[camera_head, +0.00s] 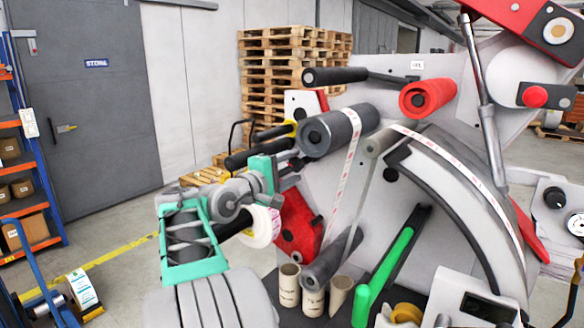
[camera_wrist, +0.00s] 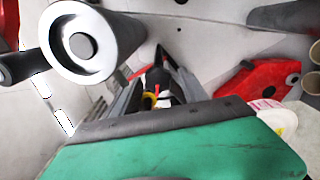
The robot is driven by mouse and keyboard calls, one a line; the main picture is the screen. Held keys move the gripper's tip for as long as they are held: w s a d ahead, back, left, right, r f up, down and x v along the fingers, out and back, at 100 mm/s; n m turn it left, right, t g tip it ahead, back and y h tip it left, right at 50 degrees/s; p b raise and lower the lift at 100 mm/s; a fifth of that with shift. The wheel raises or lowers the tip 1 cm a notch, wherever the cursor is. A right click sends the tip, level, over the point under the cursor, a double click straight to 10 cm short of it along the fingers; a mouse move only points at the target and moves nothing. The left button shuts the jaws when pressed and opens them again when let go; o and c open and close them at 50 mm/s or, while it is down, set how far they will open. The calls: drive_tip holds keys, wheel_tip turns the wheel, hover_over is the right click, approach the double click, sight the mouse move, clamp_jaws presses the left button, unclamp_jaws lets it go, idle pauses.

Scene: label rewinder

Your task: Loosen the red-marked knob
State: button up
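My gripper (camera_wrist: 160,88) shows in the wrist view with its two dark fingers apart. Between them in the picture is a dark knob (camera_wrist: 157,78) with small red and yellow parts near it. I cannot tell whether the fingers touch it or whether it lies beyond them. In the head view my gripper (camera_head: 292,160) is at the left side of the rewinder, just below the large grey roller (camera_head: 338,130). The red-marked knob cannot be made out there; the gripper and rollers crowd that spot.
The grey roller (camera_wrist: 84,48) is close to the left finger in the wrist view. A red plate (camera_head: 300,226) and a white label roll (camera_head: 262,226) are close to my arm. Cardboard cores (camera_head: 289,286) stand below. Black handles (camera_head: 272,132) stick out behind the gripper.

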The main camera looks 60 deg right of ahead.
drive_tip(key=shift+o, duration=0.6)
drive_tip(key=shift+r, duration=0.1)
drive_tip(key=w+a+b, duration=0.1)
drive_tip(key=a+b, duration=0.2)
drive_tip(key=a, duration=0.4)
drive_tip(key=shift+a, duration=0.35)
drive_tip(key=shift+w, duration=0.1)
